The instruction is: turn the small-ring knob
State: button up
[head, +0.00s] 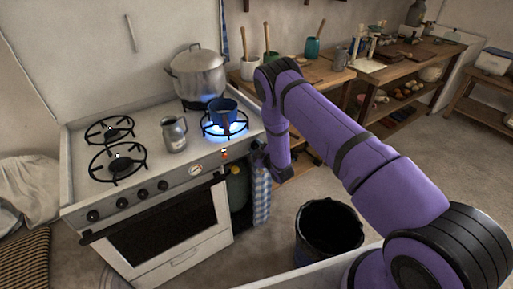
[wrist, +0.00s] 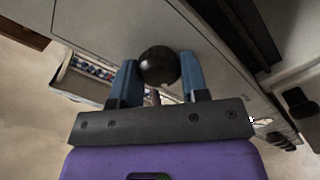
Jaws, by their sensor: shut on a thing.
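In the wrist view, a round black knob (wrist: 158,66) sits between the two blue fingers of my gripper (wrist: 159,74), which is shut on it. The knob is against a pale panel. In the head view, my purple arm reaches down beside the right end of the stove front (head: 187,232), and its end is mostly hidden. Several other black knobs (head: 143,193) line the stove front left of a round dial (head: 194,169). No marking on the gripped knob is readable.
A blue pot (head: 222,113) stands over a blue flame at the front right. A large lidded pot (head: 197,75) is behind it, and a metal jug (head: 174,134) stands mid-stove. A checked towel (head: 262,193) hangs at the right; a black bin (head: 329,232) stands on the floor.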

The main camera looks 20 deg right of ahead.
jog(key=shift+n, duration=0.5)
jog(key=o, duration=0.9)
jog(key=shift+o, duration=0.2)
jog(key=shift+s, duration=0.1)
jog(key=v, duration=1)
jog(key=shift+s, duration=0.35)
jog(key=shift+d, duration=0.15)
